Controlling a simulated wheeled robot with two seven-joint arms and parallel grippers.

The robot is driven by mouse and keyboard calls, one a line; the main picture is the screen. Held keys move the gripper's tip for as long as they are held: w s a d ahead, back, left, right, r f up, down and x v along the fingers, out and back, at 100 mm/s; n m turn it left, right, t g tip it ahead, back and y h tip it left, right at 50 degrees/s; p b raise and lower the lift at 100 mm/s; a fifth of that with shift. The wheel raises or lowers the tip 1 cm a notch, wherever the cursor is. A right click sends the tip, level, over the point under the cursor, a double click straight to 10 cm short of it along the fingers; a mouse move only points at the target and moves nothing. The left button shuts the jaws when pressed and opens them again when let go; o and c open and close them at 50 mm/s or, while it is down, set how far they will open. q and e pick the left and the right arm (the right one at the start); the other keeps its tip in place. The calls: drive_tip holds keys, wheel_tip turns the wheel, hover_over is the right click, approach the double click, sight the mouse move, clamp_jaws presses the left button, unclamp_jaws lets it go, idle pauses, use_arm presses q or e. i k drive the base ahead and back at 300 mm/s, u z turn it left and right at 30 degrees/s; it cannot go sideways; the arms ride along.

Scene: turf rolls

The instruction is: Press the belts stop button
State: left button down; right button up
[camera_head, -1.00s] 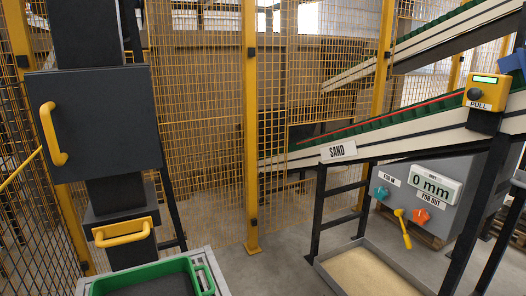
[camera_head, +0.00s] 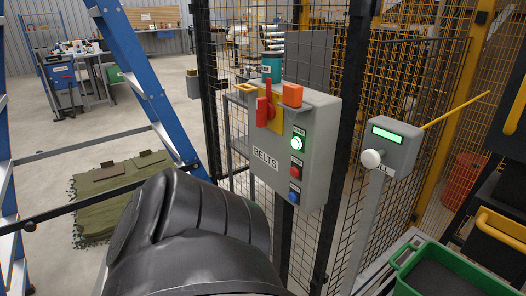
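The grey belts control box (camera_head: 318,150), labelled BELTS, is mounted on the mesh fence near the middle of the head view. Its right side strip has a lit green button (camera_head: 297,143) on top, a red button (camera_head: 294,171) below it and a blue button (camera_head: 293,196) at the bottom. The small labels beside the buttons cannot be read. A red rotary handle (camera_head: 264,106) on a yellow plate is on the box's upper left. A large black arm part of mine fills the bottom middle, in front of the box's lower left. Neither gripper shows.
An orange block (camera_head: 292,95) and a teal can (camera_head: 271,66) are at the box's top. A grey post unit with a white knob (camera_head: 371,158) stands to the right. A blue ladder (camera_head: 135,75) is at left, beyond it a green mat (camera_head: 120,195). A green tray (camera_head: 440,270) is lower right.

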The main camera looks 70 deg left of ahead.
sight(294, 172)
drive_tip(key=u, duration=2.15)
